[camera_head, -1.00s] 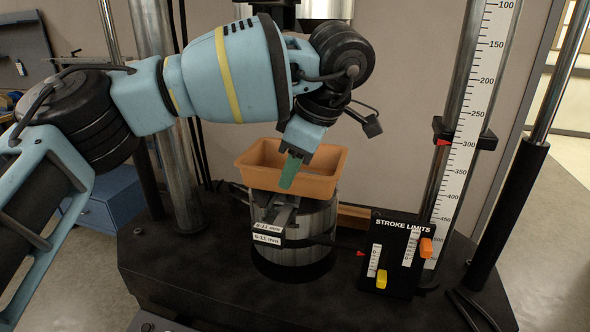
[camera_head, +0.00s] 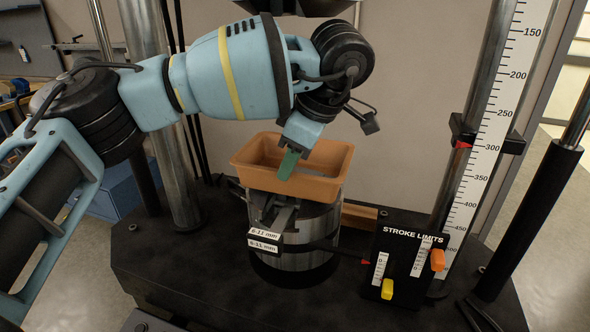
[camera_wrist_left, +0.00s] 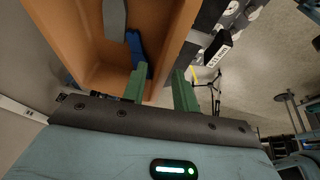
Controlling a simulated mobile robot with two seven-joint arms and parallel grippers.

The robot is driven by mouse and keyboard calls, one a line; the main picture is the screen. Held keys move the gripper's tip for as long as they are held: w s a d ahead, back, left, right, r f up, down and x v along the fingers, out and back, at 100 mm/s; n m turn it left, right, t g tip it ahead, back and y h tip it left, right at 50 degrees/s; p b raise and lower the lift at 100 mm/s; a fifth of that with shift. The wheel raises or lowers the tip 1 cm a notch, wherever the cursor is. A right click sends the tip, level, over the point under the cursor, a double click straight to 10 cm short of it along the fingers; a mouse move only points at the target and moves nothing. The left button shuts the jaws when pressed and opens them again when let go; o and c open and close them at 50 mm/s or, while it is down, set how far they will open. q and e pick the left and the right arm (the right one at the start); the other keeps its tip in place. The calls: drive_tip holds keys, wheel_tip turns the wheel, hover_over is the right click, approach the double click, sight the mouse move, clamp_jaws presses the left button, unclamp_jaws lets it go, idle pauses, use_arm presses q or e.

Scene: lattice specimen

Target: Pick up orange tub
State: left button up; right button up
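The orange tub (camera_head: 322,186) sits level on top of the metal cylinder of the test machine. In the left wrist view the tub (camera_wrist_left: 76,38) fills the upper left, with a blue piece (camera_wrist_left: 137,52) and a grey piece (camera_wrist_left: 115,18) inside. My left gripper (camera_head: 289,164) is at the tub's near wall, one green finger showing in front of it. The left wrist view shows both fingers of this gripper (camera_wrist_left: 160,92) apart, one over the tub's inside and one outside, with the wall between. I cannot tell whether they touch the wall. My right gripper is not in view.
The metal cylinder (camera_head: 310,238) with labelled clamps (camera_head: 264,241) stands under the tub. The black stroke limits panel (camera_head: 402,262) is at the right, beside a scale post (camera_head: 487,130). A steel column (camera_head: 172,130) stands at the left. The black base (camera_head: 190,265) has bare room in front.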

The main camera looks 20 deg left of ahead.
sight(284, 191)
use_arm(q)
drive_tip(key=shift+x, duration=2.5)
drive_tip(key=shift+s+d, duration=0.1)
drive_tip(key=shift+d, duration=0.05)
drive_tip(key=shift+c, duration=0.3)
clamp_jaws()
